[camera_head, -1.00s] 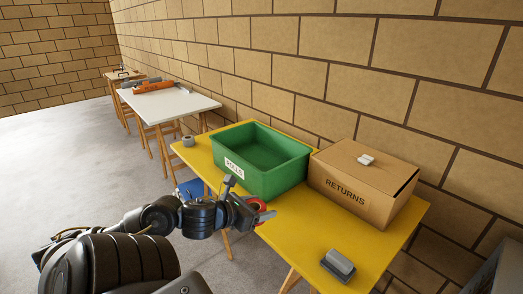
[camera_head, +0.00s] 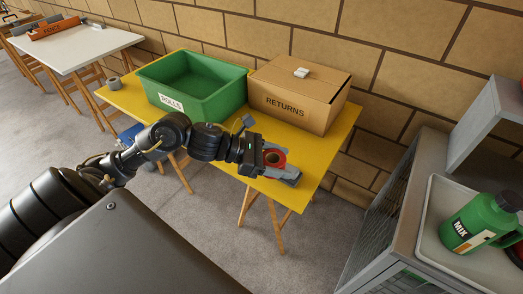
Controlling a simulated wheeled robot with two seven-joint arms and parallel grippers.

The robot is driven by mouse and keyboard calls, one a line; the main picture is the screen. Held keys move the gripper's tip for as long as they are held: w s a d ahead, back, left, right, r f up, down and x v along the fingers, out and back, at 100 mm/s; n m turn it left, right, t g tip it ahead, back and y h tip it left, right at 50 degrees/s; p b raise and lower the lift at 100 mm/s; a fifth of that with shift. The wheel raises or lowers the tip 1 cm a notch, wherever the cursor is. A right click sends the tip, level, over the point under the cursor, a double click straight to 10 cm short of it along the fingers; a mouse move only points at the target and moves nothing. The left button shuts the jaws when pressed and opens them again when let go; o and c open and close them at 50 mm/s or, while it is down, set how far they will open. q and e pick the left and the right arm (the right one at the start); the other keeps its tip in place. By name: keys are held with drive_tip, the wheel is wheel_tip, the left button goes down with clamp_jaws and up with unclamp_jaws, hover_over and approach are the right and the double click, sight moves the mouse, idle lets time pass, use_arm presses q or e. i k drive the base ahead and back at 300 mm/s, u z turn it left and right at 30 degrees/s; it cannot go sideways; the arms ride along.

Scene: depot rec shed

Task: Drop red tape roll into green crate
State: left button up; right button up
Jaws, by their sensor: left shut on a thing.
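The red tape roll (camera_head: 281,155) is held in my left gripper (camera_head: 277,164), which is shut on it near the front right part of the yellow table (camera_head: 328,146). The green crate (camera_head: 201,100), labelled ROLLS, stands open on the table, up and to the left of the gripper. I see no contents inside it from here. The roll is apart from the crate. My right gripper is not in view.
A cardboard RETURNS box (camera_head: 295,93) stands right of the crate, with a small pale object (camera_head: 301,72) on top. A grey tape roll (camera_head: 114,83) lies at the table's left end. A metal cabinet with a tray (camera_head: 428,233) and green MIX jug (camera_head: 478,222) stands right.

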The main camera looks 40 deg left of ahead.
sight(194, 93)
drive_tip(key=z, duration=2)
drive_tip(key=k, duration=1.55)
drive_tip(key=u, duration=2.25)
drive_tip(key=i, duration=0.5)
drive_tip(key=u, duration=0.05)
